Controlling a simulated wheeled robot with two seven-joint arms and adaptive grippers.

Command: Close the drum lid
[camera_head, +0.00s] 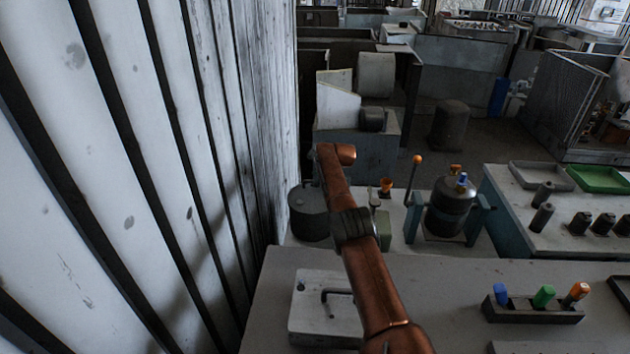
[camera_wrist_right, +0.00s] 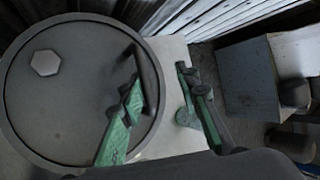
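The drum (camera_head: 308,216) is a dark grey round can on the light bench, beside the slatted wall, partly covered by my right arm in the head view. In the right wrist view its round grey lid (camera_wrist_right: 65,105) fills the left, with a pale hexagonal boss (camera_wrist_right: 45,62). The lid looks flat within the rim; whether it is fully seated cannot be told. A dark bar handle (camera_wrist_right: 152,75) stands near the lid's right edge. My right gripper (camera_wrist_right: 157,79) is open, its green fingers on either side of the handle, the left one over the lid. Contact is unclear. My left gripper is out of view.
The slatted wall (camera_head: 150,170) rises close on the left. A rack with coloured handles (camera_head: 535,308) sits on the near bench. Much of that bench is clear.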

